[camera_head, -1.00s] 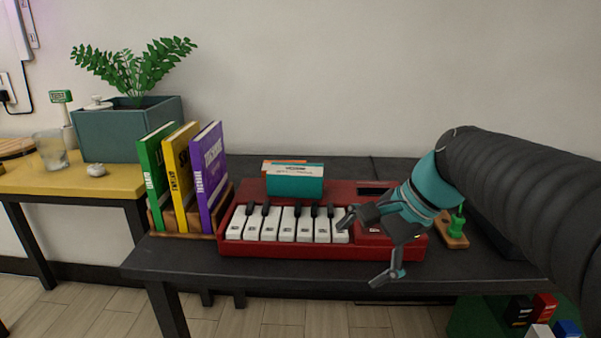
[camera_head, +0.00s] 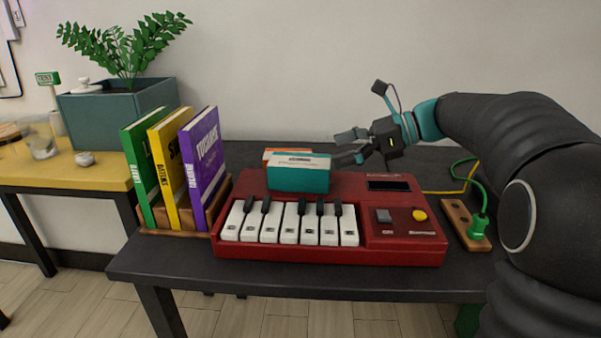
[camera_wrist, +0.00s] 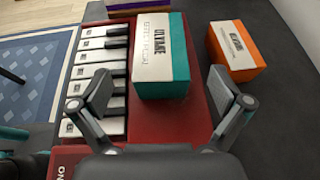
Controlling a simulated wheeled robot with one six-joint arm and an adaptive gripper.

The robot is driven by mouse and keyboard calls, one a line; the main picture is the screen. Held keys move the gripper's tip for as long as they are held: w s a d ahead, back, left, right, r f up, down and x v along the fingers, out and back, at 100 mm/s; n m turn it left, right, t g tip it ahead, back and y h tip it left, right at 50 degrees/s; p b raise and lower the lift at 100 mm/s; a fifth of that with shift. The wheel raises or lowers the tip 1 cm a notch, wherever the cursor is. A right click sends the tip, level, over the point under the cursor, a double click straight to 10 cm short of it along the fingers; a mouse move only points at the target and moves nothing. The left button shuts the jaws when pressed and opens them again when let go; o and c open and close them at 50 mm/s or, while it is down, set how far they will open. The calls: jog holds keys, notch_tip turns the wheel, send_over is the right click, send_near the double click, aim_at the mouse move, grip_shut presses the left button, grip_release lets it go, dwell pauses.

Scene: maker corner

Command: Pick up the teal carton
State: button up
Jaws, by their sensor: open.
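The teal carton (camera_head: 298,178) has a white top panel and sits on the back part of the red keyboard (camera_head: 330,248). In the wrist view the teal carton (camera_wrist: 162,58) lies ahead of my gripper, roughly between the lines of its fingers. My gripper (camera_head: 349,147) is open and empty, to the right of the carton and a little above it. In the wrist view the open fingers of my gripper (camera_wrist: 163,98) are apart, with no contact on the carton to be seen. An orange carton (camera_wrist: 236,50) lies behind the keyboard, close to the teal one.
Green, yellow and purple books (camera_head: 203,165) stand in a wooden holder left of the keyboard. A wooden strip with a green plug (camera_head: 478,226) and cables lies at the right. The dark table (camera_head: 250,278) is bare along its front edge.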

aim_at(310, 160)
jog(key=shift+x, duration=4.3)
jog(key=shift+d+f, duration=0.1)
jog(key=shift+f, duration=0.05)
jog(key=c, duration=1.4)
